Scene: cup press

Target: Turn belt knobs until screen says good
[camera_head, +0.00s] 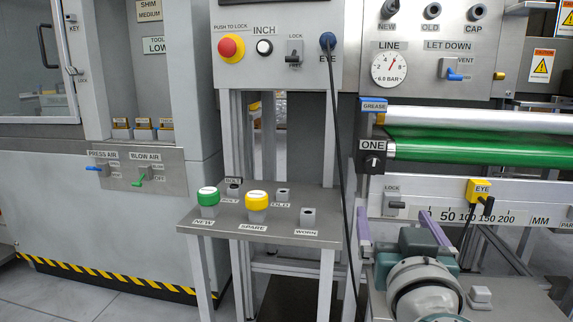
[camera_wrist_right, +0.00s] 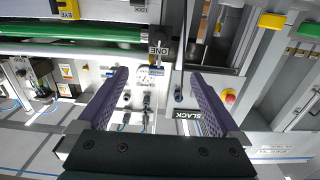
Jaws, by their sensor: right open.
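A black knob on a dark block (camera_head: 372,163) sits under the label ONE at the left end of the green belt (camera_head: 470,149). The same label and block (camera_wrist_right: 160,48) show in the right wrist view, beyond the fingertips, near the end of the belt (camera_wrist_right: 75,54). My right gripper (camera_head: 394,214), with purple fingers, is open in the head view, below and a little right of the knob and apart from it. In the wrist view the open jaws (camera_wrist_right: 158,73) hold nothing. No second knob is clear. My left gripper is out of view.
A small table (camera_head: 270,229) with green and yellow caps stands at the left. A black cable (camera_head: 341,160) hangs left of the knob. A yellow EYE sensor (camera_head: 479,190) sits on the scale rail at the right.

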